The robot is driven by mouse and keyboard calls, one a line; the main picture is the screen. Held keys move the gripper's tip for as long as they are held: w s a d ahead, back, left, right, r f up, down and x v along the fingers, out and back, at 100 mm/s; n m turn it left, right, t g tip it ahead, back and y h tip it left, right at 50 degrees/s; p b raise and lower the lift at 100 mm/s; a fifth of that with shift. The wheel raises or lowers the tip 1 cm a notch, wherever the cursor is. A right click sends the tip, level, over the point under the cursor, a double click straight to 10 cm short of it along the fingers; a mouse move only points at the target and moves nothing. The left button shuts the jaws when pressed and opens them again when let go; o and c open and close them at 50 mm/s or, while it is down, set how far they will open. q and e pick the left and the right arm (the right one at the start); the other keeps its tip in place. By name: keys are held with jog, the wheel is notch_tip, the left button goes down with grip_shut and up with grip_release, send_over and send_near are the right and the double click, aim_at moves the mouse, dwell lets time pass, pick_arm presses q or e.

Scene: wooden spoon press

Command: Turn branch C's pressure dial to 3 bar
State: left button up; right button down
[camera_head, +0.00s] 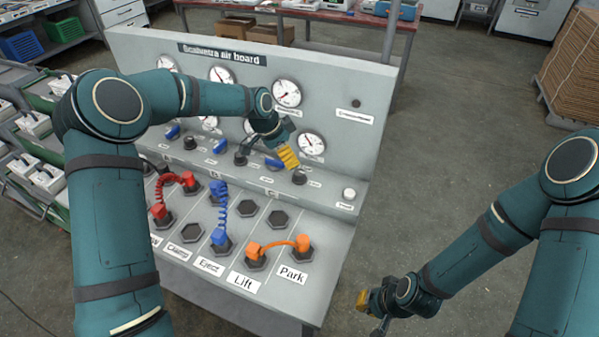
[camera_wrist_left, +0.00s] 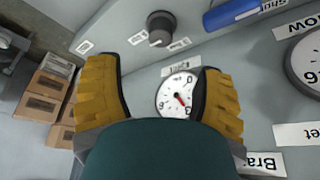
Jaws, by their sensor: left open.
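The grey air board (camera_head: 150,48) carries gauges, blue levers and black dials. Its rightmost black dial (camera_head: 299,177) sits below a small gauge (camera_head: 312,143) and right of a blue lever (camera_head: 274,163). Small branch labels are too blurred to identify branch C surely. My left gripper (camera_head: 288,157) is open and empty, in front of the rightmost group. In the left wrist view, the black dial (camera_wrist_left: 160,28) lies beyond the open fingers (camera_wrist_left: 158,75), apart from them. A small gauge (camera_wrist_left: 178,95) with a red needle shows between the fingers. My right gripper (camera_head: 368,302) hangs right of the board.
Red, blue and orange hoses (camera_head: 278,246) link sockets on the lower shelf. A white button (camera_head: 349,194) is at the board's right end. Cardboard boxes (camera_wrist_left: 42,95) stand behind the board.

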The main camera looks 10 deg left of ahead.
aim_at(299, 172)
pick_arm(q)
jog(key=x, duration=1)
jog(key=shift+b, duration=0.4)
grip_shut()
